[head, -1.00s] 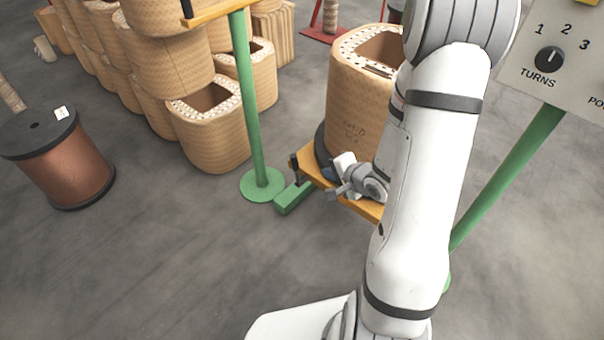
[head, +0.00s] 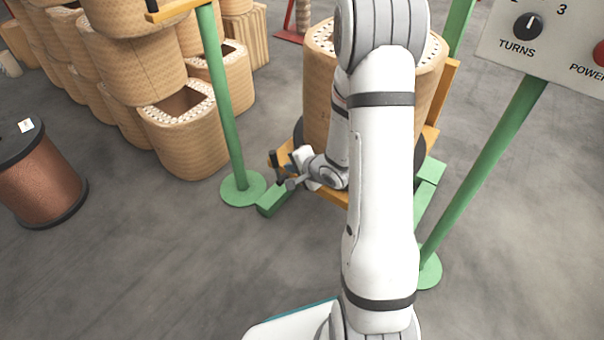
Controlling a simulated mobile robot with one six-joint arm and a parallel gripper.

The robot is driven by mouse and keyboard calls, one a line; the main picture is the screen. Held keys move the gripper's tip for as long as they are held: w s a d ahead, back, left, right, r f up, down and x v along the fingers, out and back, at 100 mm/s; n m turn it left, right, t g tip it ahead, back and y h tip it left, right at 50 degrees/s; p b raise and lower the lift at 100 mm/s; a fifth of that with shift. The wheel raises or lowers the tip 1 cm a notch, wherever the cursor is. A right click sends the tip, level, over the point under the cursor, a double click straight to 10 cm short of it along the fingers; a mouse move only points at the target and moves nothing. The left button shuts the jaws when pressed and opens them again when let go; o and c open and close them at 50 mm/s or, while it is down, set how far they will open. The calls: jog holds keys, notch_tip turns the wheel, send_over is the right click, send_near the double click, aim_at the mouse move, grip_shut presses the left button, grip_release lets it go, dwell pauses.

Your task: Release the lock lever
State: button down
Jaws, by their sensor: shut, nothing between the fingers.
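A small dark lever (head: 276,162) stands upright at the left end of the orange platform (head: 331,195) that carries a large tan coil (head: 318,100). I take it to be the lock lever. My gripper (head: 287,182) is shut and empty, just right of the lever and low beside the platform's left end. The fingertips look very close to the lever; I cannot tell whether they touch it. My arm hides the middle of the coil and much of the platform.
A green post (head: 224,100) on a round foot stands left of the platform. A green beam (head: 273,198) lies at its base. A control panel (head: 548,42) on a green post is at right. Stacked coils (head: 184,135) and a copper spool (head: 45,185) are at left. The front-left floor is clear.

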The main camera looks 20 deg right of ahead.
aim_at(276, 160)
jog(key=shift+w+a+f+b, duration=0.15)
jog(key=shift+w+a+b, duration=0.15)
jog(key=shift+w, duration=0.4)
jog(key=shift+w+a+f+b, duration=0.2)
jog(key=shift+w+a+b, duration=0.1)
jog(key=shift+w, duration=0.35)
jog(key=shift+w+a+f+b, duration=0.2)
jog(key=shift+w+a, duration=0.1)
jog(key=shift+w, duration=0.4)
jog(key=shift+r+p, duration=0.15)
jog(key=shift+p, duration=0.25)
